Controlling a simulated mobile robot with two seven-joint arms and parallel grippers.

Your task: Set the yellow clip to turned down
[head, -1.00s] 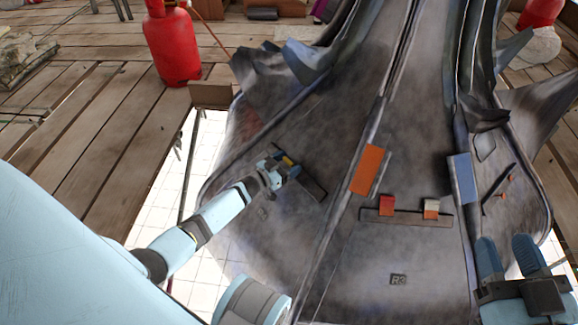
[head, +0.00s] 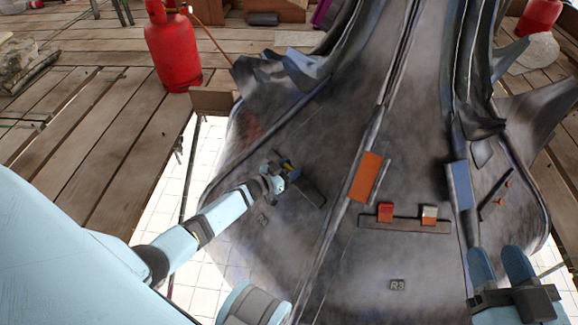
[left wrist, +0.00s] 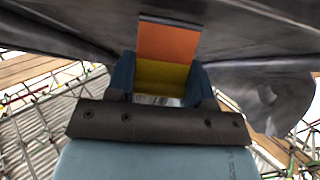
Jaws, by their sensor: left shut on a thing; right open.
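The yellow clip shows as a small yellow patch (head: 287,163) on the left panel of the dark spire, beside a dark bar (head: 309,194). My left gripper (head: 284,168) is at the clip and mostly hides it in the head view. In the left wrist view the yellow clip (left wrist: 161,76) sits between the blue fingers of my left gripper (left wrist: 157,84), which is shut on it. An orange piece (left wrist: 168,42) shows just above the yellow; I cannot tell whether they are joined. My right gripper (head: 502,264) is open and empty at the lower right.
A large orange plate (head: 367,177) sits on the ridge right of the clip. A red clip (head: 385,212) and a white-faced clip (head: 429,215) stand on a dark bar. A blue plate (head: 459,187) is further right. A red gas cylinder (head: 172,48) stands on the planks behind.

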